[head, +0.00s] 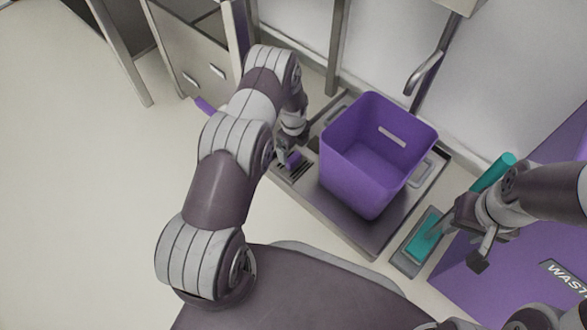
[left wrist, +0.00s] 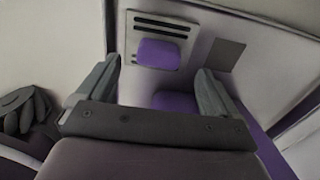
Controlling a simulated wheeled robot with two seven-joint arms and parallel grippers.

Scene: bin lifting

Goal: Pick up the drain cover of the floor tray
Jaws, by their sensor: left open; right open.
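The drain cover (head: 299,174) is a slotted plate at the left end of the grey floor tray (head: 362,238), with a purple block on it. In the left wrist view the drain cover (left wrist: 181,19) lies ahead, its dark slots at the top and the purple block (left wrist: 158,53) below them. My left gripper (head: 286,156) is over the cover. In the wrist view its fingers (left wrist: 158,72) are apart, either side of the block's line, with nothing between them. My right gripper (head: 470,238) is open and empty at the right, near the teal pad.
A purple bin (head: 360,180) stands in the tray, right of the cover. A teal brush-like tool (head: 425,235) lies in a small grey tray (head: 403,262). A purple waste container (head: 520,265) is at the right. Open floor (head: 90,200) lies left.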

